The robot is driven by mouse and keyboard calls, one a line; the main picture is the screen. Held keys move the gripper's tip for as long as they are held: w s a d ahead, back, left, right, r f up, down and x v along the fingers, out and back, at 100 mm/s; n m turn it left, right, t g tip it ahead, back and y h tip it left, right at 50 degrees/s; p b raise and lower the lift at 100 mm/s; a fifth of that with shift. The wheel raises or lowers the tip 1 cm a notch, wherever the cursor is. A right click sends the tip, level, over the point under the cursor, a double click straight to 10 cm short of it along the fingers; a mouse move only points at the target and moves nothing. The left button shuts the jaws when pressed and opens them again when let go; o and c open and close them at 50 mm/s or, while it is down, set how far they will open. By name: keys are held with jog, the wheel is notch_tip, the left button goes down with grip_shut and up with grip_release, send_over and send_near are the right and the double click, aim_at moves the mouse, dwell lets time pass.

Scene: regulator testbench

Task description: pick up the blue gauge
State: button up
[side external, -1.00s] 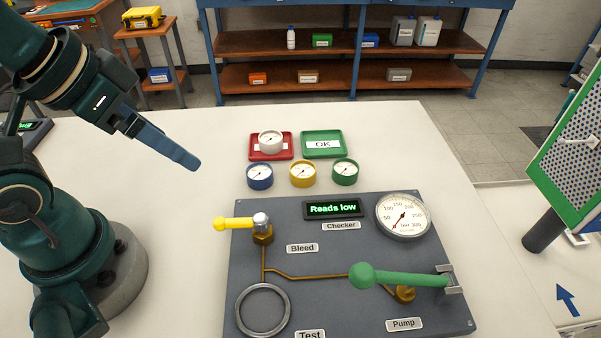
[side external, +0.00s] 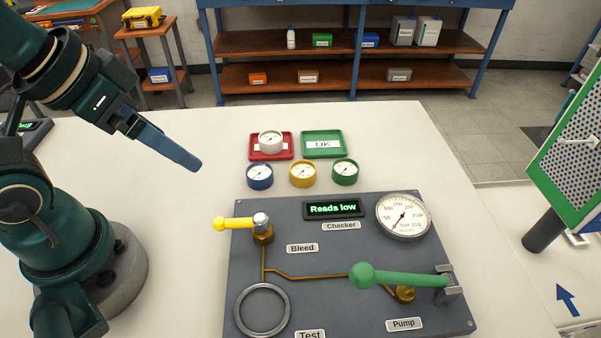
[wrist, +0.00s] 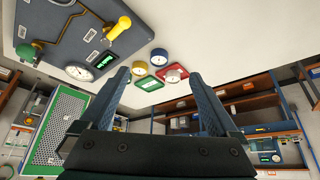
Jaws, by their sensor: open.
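The blue gauge (side external: 260,176) stands on the white table, left of a yellow gauge (side external: 303,174) and a green gauge (side external: 345,172). It has a blue rim and a white dial. In the wrist view the blue gauge (wrist: 159,56) is ahead, between and beyond the fingers. My gripper (side external: 196,166) is in the air left of the blue gauge and apart from it. In the wrist view my gripper (wrist: 160,95) has its fingers spread, with nothing between them.
A red tray (side external: 286,155) holds a white gauge (side external: 270,141). A green tray marked OK (side external: 338,150) is beside it. In front is a grey test panel (side external: 340,250) with a yellow bleed lever (side external: 232,223), a green pump handle (side external: 410,279), an empty ring (side external: 262,309) and a display reading "Reads low" (side external: 333,209).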

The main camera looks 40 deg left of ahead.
jog(key=m+g, duration=0.2)
jog(key=g, duration=0.2)
send_over(259, 171)
jog(key=f, duration=0.9)
jog(key=shift+s+a+f, duration=0.1)
jog(key=shift+s+f, duration=0.2)
jog(key=shift+f, duration=0.05)
jog(key=shift+w+f, duration=0.2)
jog(key=shift+f, duration=2.35)
jog(key=c, duration=1.5)
